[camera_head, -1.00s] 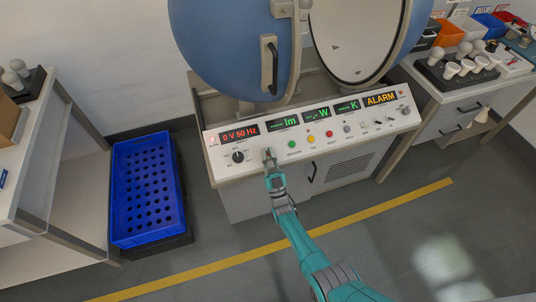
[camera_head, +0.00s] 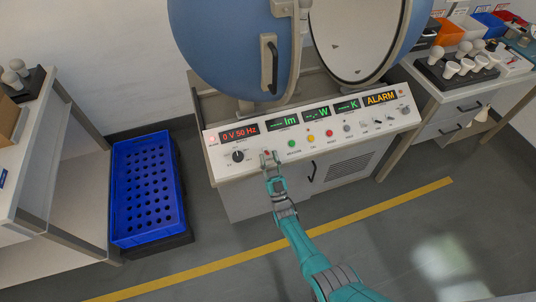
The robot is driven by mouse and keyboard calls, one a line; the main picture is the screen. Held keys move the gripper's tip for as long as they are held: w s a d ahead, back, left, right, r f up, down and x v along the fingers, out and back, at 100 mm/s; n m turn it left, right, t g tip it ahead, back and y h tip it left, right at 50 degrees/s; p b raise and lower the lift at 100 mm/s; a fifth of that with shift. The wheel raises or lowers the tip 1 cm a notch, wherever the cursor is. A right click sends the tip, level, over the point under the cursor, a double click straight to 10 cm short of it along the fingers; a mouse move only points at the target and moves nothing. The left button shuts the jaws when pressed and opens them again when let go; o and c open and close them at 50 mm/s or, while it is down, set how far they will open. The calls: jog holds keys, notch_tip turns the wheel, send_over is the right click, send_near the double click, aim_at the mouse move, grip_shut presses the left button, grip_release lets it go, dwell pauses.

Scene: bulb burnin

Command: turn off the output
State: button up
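The control panel (camera_head: 225,169) is a sloped white front below the blue sphere. Its left display (camera_head: 240,134) reads "0 V 50 Hz". A black rotary knob (camera_head: 238,156) sits under that display. A red button (camera_head: 267,153) shows at the tip of my gripper (camera_head: 269,159), just right of the knob. The gripper is at the panel, with its fingertips close around or beside the button; contact cannot be told. The fingers look slightly apart, but the view is small. Green (camera_head: 292,143), yellow (camera_head: 311,139) and another red button (camera_head: 329,133) lie to the right.
The blue sphere (camera_head: 225,50) stands open above the panel. An orange ALARM display (camera_head: 380,98) is lit at right. A blue perforated crate (camera_head: 120,190) sits on the floor at left. Side benches (camera_head: 470,95) hold bulbs. Floor in front is clear.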

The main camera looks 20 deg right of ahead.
jog(key=v, duration=1)
jog(key=s+g, duration=0.5)
jog(key=s, duration=2)
jog(key=s+r+g, duration=0.3)
jog(key=s+r, duration=0.5)
jog(key=r, duration=0.3)
jog(key=s+r+g, duration=0.2)
jog(key=s+r, duration=0.7)
jog(key=r, duration=0.3)
jog(key=shift+r+g, duration=0.3)
jog(key=shift+g, duration=0.1)
